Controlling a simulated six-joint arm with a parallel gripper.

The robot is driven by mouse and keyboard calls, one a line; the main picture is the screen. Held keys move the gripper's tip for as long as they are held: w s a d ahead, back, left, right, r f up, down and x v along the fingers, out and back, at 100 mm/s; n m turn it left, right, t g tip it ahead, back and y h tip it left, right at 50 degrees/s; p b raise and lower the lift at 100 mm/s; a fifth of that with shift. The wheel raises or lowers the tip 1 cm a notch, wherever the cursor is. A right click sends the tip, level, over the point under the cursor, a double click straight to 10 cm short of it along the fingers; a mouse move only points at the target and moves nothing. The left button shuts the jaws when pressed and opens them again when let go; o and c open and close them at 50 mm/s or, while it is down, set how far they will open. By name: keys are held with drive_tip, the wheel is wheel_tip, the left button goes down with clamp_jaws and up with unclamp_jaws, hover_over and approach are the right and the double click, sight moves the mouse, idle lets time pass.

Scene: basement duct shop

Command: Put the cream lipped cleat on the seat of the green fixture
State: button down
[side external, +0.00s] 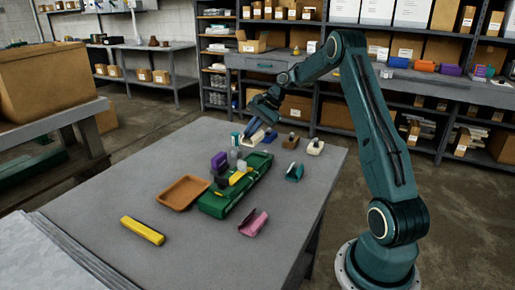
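The green fixture (212,206) lies near the middle of the grey table, with a purple block (219,161), greyish upright parts and a yellow part (239,176) on it. Two cream pieces are in view: one (255,138) at the far edge of the table under my gripper, and another (315,148) to the right. I cannot tell which is the lipped cleat. My gripper (262,117) is over the far part of the table, close above the left cream piece. The fingers are small and dark, so whether they are open or touch it is unclear.
A blue piece (271,138), a tan-and-dark piece (290,142) and a teal piece (294,172) lie right of the fixture. An orange-brown tray (182,193) is to its left, and a pink channel piece (253,223) and a yellow bar (142,231) are nearer. The front table area is clear.

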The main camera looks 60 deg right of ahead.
sight(263, 135)
drive_tip(key=shift+f, duration=2.2)
drive_tip(key=shift+f, duration=0.1)
drive_tip(key=shift+f, duration=2)
drive_tip(key=shift+f, duration=0.1)
drive_tip(key=c, duration=1.6)
unclamp_jaws()
drive_tip(key=v, duration=1.2)
